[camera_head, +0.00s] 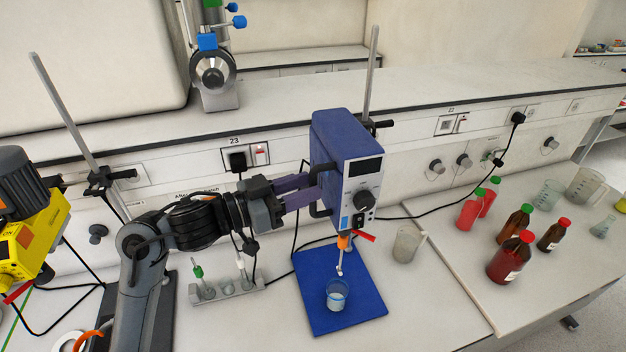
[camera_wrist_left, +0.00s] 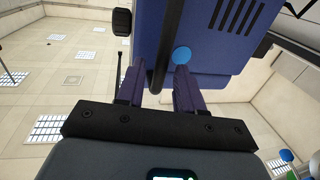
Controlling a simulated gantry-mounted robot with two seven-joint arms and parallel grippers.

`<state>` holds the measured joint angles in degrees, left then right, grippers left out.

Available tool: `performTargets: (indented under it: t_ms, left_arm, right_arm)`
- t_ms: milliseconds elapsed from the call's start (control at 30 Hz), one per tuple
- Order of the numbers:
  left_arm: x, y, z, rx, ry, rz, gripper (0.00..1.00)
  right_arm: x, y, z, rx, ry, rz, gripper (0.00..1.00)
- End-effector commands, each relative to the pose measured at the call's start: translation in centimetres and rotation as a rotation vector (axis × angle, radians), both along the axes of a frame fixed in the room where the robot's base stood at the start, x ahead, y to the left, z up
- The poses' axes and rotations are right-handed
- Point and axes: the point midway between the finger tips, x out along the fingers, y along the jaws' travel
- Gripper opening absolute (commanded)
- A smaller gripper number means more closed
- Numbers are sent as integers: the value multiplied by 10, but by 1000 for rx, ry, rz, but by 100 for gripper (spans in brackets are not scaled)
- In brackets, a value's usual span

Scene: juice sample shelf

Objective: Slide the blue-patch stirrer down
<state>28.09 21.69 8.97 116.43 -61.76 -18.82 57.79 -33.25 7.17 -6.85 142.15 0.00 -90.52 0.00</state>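The blue stirrer (camera_head: 340,150) is mounted on an upright metal rod (camera_head: 371,75) by a black clamp (camera_head: 378,124). A round blue patch (camera_wrist_left: 182,55) shows on its housing in the left wrist view. Its shaft (camera_head: 341,262) points down over a small beaker (camera_head: 337,296) on a blue mat (camera_head: 312,312). My left gripper (camera_head: 316,190) is at the stirrer's left side. In the wrist view its purple fingers (camera_wrist_left: 158,75) stand open on either side of a dark handle bar (camera_wrist_left: 160,50), with gaps showing. My right gripper is out of view.
A yellow stirrer (camera_head: 35,232) on its own rod stands at the left. A small rack (camera_head: 222,290) sits left of the mat. A beaker (camera_head: 408,244) and several red and brown bottles (camera_head: 511,257) stand at the right. Cables run along the wall.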

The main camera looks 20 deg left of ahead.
Motion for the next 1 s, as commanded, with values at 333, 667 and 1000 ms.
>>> performTargets:
  t_ms: [333,667,1000]
  left_arm:
    - [19,-16,0,-1,-1,0,37]
    - [19,-16,-1,1,-1,0,27]
    - [19,-16,0,1,-1,0,0]
  right_arm:
    - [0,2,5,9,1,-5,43]
    - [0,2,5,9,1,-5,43]
    - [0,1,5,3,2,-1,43]
